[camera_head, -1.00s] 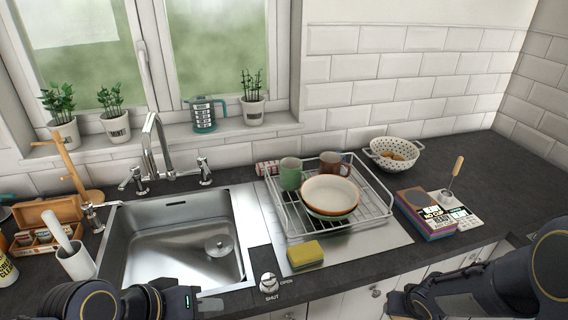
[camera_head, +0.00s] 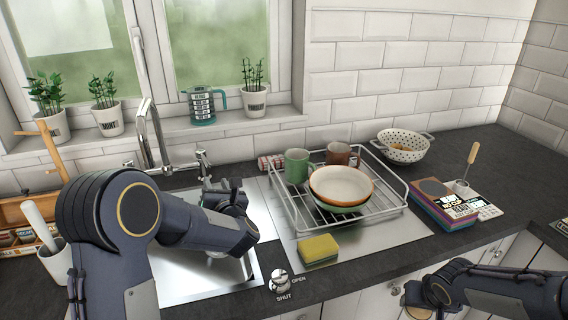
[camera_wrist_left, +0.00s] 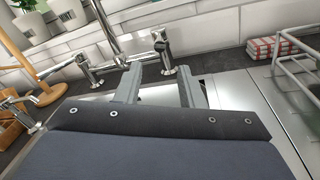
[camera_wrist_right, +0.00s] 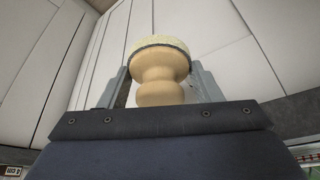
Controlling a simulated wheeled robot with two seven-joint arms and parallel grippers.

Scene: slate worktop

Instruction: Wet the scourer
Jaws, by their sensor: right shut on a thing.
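The yellow sponge scourer with a green side (camera_head: 319,250) lies on the steel drainer in front of the dish rack. My left gripper (camera_head: 226,192) is over the back of the sink (camera_head: 185,285). In the left wrist view, its two fingers (camera_wrist_left: 160,82) are apart with nothing between them, pointing at a tap handle (camera_wrist_left: 163,48) by the spout (camera_head: 152,138). My right gripper (camera_wrist_right: 160,78) is shut on a turned wooden knob with a pale, bristly-looking top (camera_wrist_right: 160,48).
The wire rack (camera_head: 390,213) holds bowls (camera_head: 341,184), a green mug (camera_head: 297,165) and a brown mug. A colander (camera_head: 402,148) and books (camera_head: 440,205) stand to the right. My left arm hides much of the sink. The worktop at far right is mostly clear.

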